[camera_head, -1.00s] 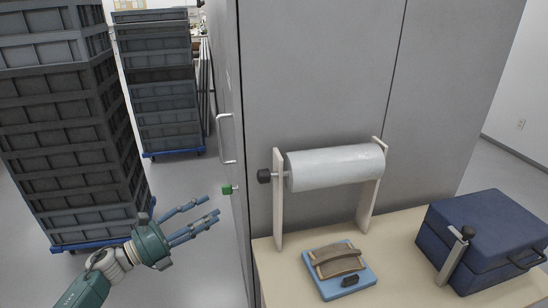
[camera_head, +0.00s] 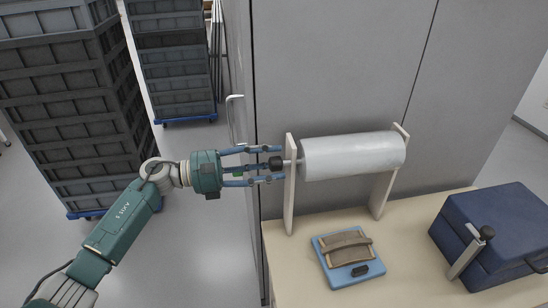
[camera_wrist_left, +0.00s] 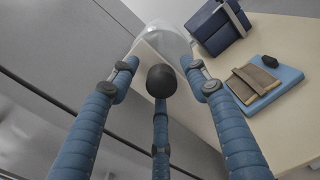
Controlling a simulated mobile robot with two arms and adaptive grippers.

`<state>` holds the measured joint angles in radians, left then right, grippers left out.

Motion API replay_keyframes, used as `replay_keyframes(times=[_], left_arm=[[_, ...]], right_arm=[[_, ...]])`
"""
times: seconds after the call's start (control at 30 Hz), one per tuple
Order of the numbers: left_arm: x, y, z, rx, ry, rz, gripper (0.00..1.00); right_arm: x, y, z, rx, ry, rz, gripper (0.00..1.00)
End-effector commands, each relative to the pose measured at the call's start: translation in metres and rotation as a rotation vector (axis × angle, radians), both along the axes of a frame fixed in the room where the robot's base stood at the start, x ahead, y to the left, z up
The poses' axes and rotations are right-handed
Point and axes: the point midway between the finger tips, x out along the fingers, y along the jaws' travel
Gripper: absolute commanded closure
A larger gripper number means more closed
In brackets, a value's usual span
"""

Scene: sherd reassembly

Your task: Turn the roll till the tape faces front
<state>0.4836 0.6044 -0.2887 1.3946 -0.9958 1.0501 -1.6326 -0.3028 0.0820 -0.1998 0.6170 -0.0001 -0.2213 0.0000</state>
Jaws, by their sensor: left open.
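A whitish roll (camera_head: 352,156) lies level on a rod between two pale uprights (camera_head: 290,200) on the table. A black knob (camera_head: 276,163) ends the rod at the left; it also shows in the left wrist view (camera_wrist_left: 161,81). My left gripper (camera_head: 268,165) is open, its fingers pointing right and spread around the knob. In the wrist view two fingers flank the knob and a third reaches up from below; I cannot tell whether any touches it. I see no clear tape mark on the visible face of the roll. My right gripper is not in view.
A blue pad (camera_head: 347,258) with a brown strapped block (camera_head: 346,242) lies on the table (camera_head: 400,280) before the roll. A dark blue case (camera_head: 500,225) stands at the right. A grey cabinet (camera_head: 335,70) is behind; stacked grey crates (camera_head: 70,110) stand left.

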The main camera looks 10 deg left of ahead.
Motion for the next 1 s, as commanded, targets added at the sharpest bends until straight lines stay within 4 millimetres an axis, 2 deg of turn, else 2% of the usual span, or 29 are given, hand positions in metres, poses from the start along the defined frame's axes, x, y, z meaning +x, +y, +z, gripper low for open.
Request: replay_keyframes(times=[0.03, 0.13, 0.4, 0.63, 1.0], left_arm=[[0.002, -0.004, 0.001, 0.000, 0.001, 0.000, 0.53], [0.003, -0.008, 0.000, 0.001, 0.001, 0.000, 0.53], [0.004, -0.009, -0.001, 0.000, 0.001, 0.001, 0.53], [0.004, -0.009, 0.000, 0.000, 0.001, 0.000, 0.99], [0.004, -0.009, 0.001, -0.013, 0.022, 0.000, 0.99]], right_arm=[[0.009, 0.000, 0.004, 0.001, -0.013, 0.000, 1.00], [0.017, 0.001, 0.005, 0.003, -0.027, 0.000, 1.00], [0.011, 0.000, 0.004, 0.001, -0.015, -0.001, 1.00], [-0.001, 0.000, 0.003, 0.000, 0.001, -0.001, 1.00], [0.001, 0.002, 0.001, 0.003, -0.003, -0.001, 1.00]])
